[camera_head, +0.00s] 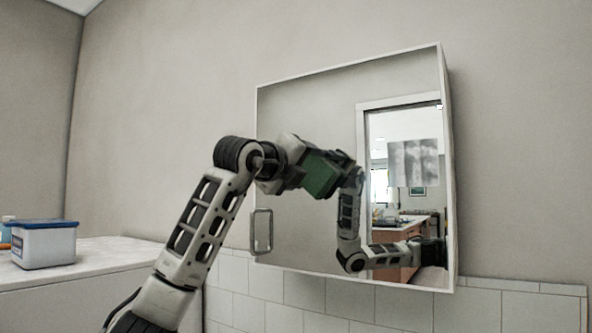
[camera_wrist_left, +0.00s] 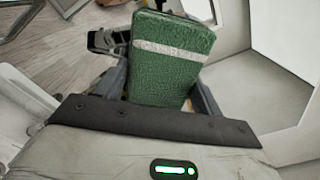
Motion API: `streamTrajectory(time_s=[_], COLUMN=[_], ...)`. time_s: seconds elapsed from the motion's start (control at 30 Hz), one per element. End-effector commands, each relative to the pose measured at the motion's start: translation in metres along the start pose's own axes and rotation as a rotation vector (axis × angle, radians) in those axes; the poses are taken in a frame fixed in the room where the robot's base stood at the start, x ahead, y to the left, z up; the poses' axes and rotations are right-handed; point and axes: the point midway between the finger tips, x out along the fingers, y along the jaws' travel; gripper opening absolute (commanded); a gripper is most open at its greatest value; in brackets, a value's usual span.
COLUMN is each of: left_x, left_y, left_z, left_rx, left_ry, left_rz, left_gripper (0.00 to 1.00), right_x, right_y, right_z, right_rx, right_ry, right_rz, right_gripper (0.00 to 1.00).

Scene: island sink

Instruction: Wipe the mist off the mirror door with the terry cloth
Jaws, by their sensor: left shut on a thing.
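The mirror door (camera_head: 300,245) is the front of a white wall cabinet and appears shut. A pale, streaky, roughly rectangular mist patch (camera_head: 413,162) shows on the right part of its glass. My left gripper (camera_head: 305,168) is in front of the left-centre of the glass, left of and about level with the patch. It is shut on the green terry cloth (camera_head: 322,174). In the left wrist view, the cloth (camera_wrist_left: 172,60) is a thick pad with a white stripe between the fingers. Its contact with the glass is unclear. My right gripper is not in view.
A metal handle (camera_head: 262,231) sticks out at the door's lower left. A blue-lidded white box (camera_head: 44,243) stands on the counter (camera_head: 105,256) at the left. White tiles (camera_head: 340,302) line the wall below. The mirror reflects my arm and the room.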

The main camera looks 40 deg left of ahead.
Motion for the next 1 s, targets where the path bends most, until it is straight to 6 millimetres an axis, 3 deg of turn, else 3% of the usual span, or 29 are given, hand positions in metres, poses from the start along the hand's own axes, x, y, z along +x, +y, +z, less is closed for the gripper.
streamTrajectory(time_s=[1.0], left_x=[0.001], left_y=[-0.039], left_z=[-0.047], left_rx=[0.000], left_ry=[0.001], left_rz=[0.000], left_gripper=[0.46], right_x=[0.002], right_y=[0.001], right_z=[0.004], right_rx=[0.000], right_ry=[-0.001], right_rz=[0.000], right_gripper=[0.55])
